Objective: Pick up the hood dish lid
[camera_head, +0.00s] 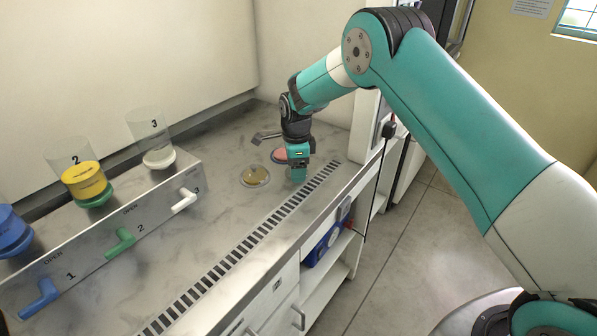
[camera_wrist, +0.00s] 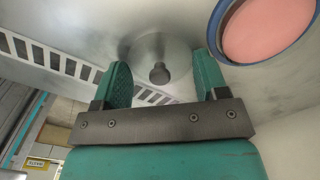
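The dish lid (camera_wrist: 172,50) is a round, clear-grey disc with a dark knob (camera_wrist: 159,73) at its centre, lying on the bench in the wrist view. My gripper (camera_wrist: 161,66) is open, with its two teal fingers on either side of the knob and a gap to each. I cannot tell how far the fingertips are above the lid. In the head view my gripper (camera_head: 298,174) points down at the bench near its front grille, and it hides the lid there.
A dish with yellowish content (camera_head: 255,176) lies to the left. A valve panel (camera_head: 100,245) and several cylinders stand further left.

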